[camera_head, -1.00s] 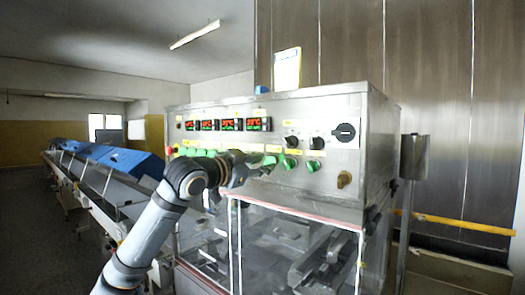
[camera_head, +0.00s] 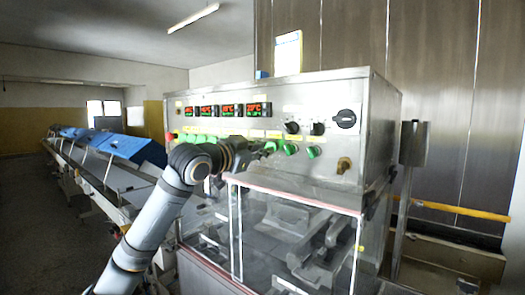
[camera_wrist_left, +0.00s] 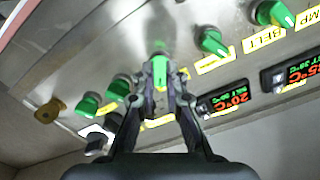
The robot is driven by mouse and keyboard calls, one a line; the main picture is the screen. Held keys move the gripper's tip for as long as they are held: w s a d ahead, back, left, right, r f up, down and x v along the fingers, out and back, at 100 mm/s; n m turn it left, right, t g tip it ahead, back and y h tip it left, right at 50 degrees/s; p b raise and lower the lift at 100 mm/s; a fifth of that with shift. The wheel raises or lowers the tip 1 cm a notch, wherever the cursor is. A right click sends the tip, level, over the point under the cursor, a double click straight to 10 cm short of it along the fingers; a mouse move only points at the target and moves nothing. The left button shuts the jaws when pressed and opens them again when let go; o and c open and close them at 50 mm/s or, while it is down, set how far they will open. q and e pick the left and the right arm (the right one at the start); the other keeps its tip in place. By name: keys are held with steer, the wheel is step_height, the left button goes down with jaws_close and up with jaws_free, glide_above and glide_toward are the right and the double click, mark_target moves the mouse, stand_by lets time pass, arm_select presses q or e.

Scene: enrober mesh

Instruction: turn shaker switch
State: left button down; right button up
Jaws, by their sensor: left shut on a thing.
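The control panel (camera_head: 350,160) of a steel machine carries a row of green rotary switches. My left gripper (camera_head: 262,149) is at one green switch (camera_head: 271,147) in the head view, left of two other green switches (camera_head: 290,148). In the left wrist view, my left gripper (camera_wrist_left: 161,78) is shut on this green switch (camera_wrist_left: 159,64), with one finger on each side of it. My right gripper is not in view.
Lit temperature displays (camera_head: 257,109) and black knobs (camera_head: 345,119) sit above the switches. A brass knob (camera_head: 343,165) protrudes at lower right. A clear guard box (camera_head: 300,230) juts out below the panel. A conveyor with blue covers (camera_head: 130,147) runs at left.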

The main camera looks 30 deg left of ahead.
arm_select(q)
steer(key=n+b, duration=0.2)
steer(key=n, duration=0.9)
steer(key=shift+d+b, duration=0.1)
steer(key=shift+b, duration=0.25)
steer(key=shift+n, duration=0.4)
steer(key=c, duration=1.4)
jaws_free()
steer(key=shift+r, duration=0.1)
